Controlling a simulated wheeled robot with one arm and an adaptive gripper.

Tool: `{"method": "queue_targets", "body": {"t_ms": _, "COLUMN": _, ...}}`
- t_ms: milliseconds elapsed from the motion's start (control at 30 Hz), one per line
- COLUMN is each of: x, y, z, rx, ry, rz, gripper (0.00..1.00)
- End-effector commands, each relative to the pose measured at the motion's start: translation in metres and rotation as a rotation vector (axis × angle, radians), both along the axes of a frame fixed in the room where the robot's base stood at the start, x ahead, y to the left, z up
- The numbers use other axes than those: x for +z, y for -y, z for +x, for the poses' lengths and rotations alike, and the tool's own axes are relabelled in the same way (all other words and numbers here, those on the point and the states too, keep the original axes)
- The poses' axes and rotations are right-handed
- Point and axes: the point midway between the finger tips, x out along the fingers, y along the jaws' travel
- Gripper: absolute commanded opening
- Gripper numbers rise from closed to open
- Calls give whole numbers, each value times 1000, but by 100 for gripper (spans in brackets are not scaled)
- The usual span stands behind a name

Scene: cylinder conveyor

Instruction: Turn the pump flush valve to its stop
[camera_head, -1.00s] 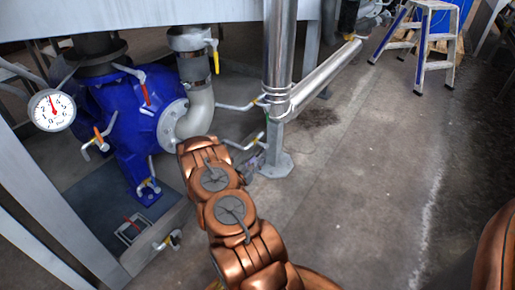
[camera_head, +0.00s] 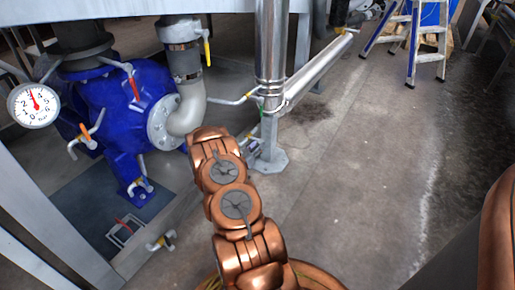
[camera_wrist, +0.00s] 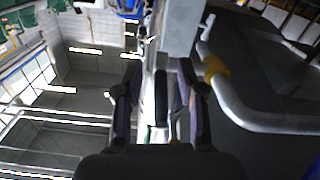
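The blue pump (camera_head: 122,100) stands at the left in the head view. A red-handled valve (camera_head: 133,88) is on its upper body, and an orange-handled valve (camera_head: 86,133) is at its left side. A yellow-handled valve (camera_head: 206,50) is on the grey pipe above. I cannot tell which is the flush valve. My copper arm reaches towards the pump outlet; its gripper is hidden in the head view. In the wrist view my gripper (camera_wrist: 160,88) has its two dark fingers apart. A narrow upright shape shows between them; I cannot tell whether it is touched.
A pressure gauge (camera_head: 33,105) is left of the pump. A steel column (camera_head: 270,60) and its footplate (camera_head: 268,160) stand right of the arm. A bent grey pipe with a yellow fitting (camera_wrist: 215,68) is right of my gripper.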

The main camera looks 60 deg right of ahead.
Motion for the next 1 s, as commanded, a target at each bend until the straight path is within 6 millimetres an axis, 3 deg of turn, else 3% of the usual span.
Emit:
{"method": "queue_targets", "body": {"t_ms": 433, "x": 0, "y": 7, "z": 1, "rx": 3, "ry": -2, "rz": 1, "gripper": 39}}
{"method": "queue_targets", "body": {"t_ms": 800, "x": 0, "y": 6, "z": 2, "rx": 4, "ry": -2, "rz": 2, "gripper": 2}}
{"method": "queue_targets", "body": {"t_ms": 1000, "x": -1, "y": 6, "z": 1, "rx": 3, "ry": -2, "rz": 1, "gripper": 0}}
